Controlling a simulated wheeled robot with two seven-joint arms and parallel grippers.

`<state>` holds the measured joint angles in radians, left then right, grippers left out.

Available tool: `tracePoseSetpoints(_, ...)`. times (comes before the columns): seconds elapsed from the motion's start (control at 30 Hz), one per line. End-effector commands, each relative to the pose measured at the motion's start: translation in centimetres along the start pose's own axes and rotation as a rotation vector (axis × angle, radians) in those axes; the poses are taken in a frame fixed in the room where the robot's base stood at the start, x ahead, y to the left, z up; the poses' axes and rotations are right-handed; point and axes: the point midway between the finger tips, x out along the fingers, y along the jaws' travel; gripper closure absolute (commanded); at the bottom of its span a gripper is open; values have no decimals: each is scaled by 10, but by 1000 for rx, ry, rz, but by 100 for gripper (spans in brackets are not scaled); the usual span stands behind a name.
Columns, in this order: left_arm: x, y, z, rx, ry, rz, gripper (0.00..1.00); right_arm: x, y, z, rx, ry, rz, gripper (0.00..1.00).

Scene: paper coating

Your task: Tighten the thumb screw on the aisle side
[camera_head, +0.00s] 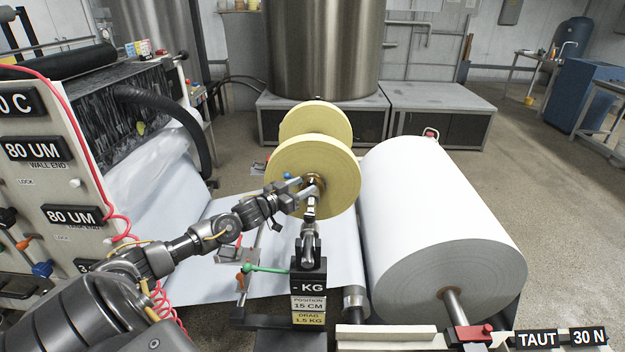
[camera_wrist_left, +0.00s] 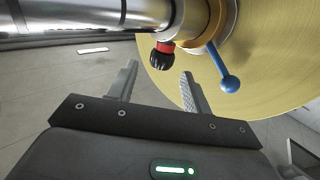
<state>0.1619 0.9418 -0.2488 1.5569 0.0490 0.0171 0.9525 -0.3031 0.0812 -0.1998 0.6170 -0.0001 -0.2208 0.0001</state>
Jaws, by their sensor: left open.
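A black knurled thumb screw with a red collar (camera_wrist_left: 160,56) shows in the left wrist view, beside a metal shaft (camera_wrist_left: 110,14). A blue-ended lever (camera_wrist_left: 229,83) stands on the hub to its right. Behind them is the cream disc (camera_wrist_left: 262,62), which in the head view is the near flange (camera_head: 335,190) of a spool. My left gripper (camera_head: 304,190) is at the hub in front of this disc; in the head view the screw is too small to tell. In the wrist view the left gripper (camera_wrist_left: 158,74) is open, its fingertips on either side of and just below the screw; contact is unclear. My right gripper is not in view.
A stand with a "- KG" sign (camera_head: 308,284) and a green-ended lever (camera_head: 262,268) are below the hub. A large white paper roll (camera_head: 435,215) lies to the right. The coating machine's panel (camera_head: 45,180) is at left. Open floor (camera_head: 555,200) lies at far right.

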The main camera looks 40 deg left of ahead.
Motion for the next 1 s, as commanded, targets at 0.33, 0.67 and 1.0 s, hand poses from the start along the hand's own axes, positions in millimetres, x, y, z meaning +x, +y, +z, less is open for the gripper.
tracePoseSetpoints(0.33,43,-1,-1,-1,1,-4,51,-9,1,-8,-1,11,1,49)
tracePoseSetpoints(0.67,49,-1,1,0,-2,-2,51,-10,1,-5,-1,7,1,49)
tracePoseSetpoints(1.0,49,-1,1,0,-2,-2,85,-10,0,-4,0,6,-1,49)
